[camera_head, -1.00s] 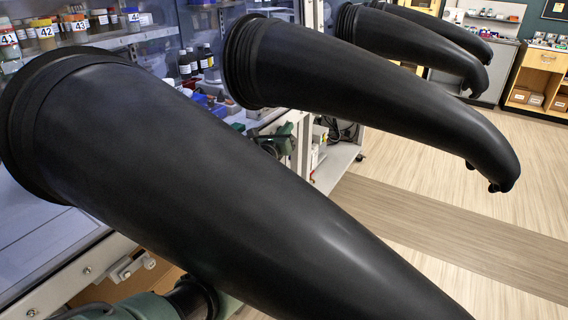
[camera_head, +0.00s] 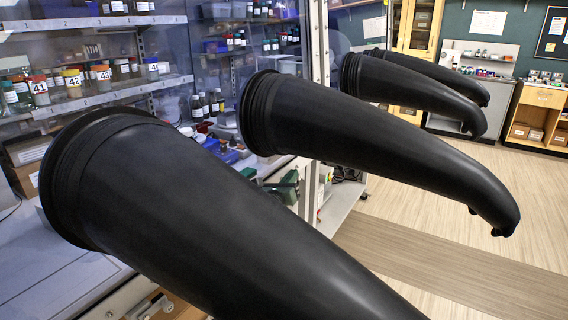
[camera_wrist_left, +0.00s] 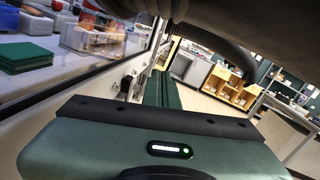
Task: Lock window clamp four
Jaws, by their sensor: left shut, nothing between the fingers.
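My left gripper (camera_head: 285,187) shows as a small green and dark shape beside the window frame, behind the black gloves, and is shut and empty. In the left wrist view its green fingers (camera_wrist_left: 168,92) point ahead, close to the frame. A dark clamp-like fitting (camera_wrist_left: 126,86) sits on the pale window frame (camera_wrist_left: 113,88), left of the fingers and apart from them in the picture. Another metal latch (camera_head: 150,306) shows on the frame at the lower left of the head view. No clamp number is readable, so I cannot tell which is clamp four. My right gripper is not in view.
Large black gloves (camera_head: 210,215) and (camera_head: 370,140) stick out from the glove ports and hide much of the frame. Behind the glass are shelves with numbered jars (camera_head: 72,82). Open wooden floor (camera_head: 400,200) lies to the right, with cabinets (camera_head: 540,115) beyond.

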